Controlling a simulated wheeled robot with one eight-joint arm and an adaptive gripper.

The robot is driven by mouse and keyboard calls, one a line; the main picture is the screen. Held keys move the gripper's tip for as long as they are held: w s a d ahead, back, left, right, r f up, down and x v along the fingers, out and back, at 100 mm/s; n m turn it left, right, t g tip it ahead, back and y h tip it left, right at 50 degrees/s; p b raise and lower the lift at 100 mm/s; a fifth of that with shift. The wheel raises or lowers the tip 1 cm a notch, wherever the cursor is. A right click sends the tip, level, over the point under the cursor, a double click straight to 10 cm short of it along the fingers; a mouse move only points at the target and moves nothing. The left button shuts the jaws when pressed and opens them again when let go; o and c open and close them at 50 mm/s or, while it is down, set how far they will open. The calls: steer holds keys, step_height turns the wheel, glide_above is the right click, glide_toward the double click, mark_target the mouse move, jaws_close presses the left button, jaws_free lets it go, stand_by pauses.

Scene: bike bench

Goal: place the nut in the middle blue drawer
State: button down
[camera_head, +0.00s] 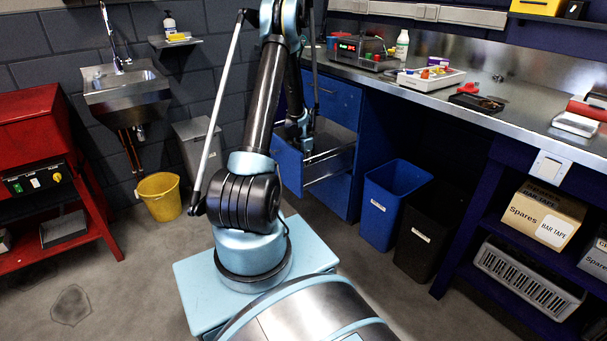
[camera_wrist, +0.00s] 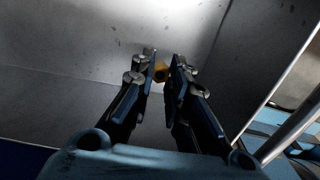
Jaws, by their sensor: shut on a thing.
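The nut (camera_wrist: 161,72) is a small orange-yellow piece between my fingertips in the wrist view. My gripper (camera_wrist: 163,77) is shut on it. Below and around it is the bare grey metal inside of a drawer (camera_wrist: 60,95). In the head view the middle blue drawer (camera_head: 287,166) is pulled out of the blue cabinet under the bench. My gripper (camera_head: 300,136) is low at this open drawer, partly hidden behind my arm. The nut cannot be made out in the head view. How high it is above the drawer floor I cannot tell.
The bench top (camera_head: 520,112) carries a white tray (camera_head: 431,79) of small parts and a grey device (camera_head: 360,52). The closed upper drawer (camera_head: 335,98) is above the open one. A blue bin (camera_head: 392,205) and a black bin (camera_head: 430,235) stand to the right.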

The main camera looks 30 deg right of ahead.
steer(key=shift+f, duration=2.5)
steer(key=c, duration=1.6)
jaws_free()
steer(key=shift+o, duration=0.2)
step_height(320, 180, up, 12)
steer(key=shift+w+r, duration=0.1)
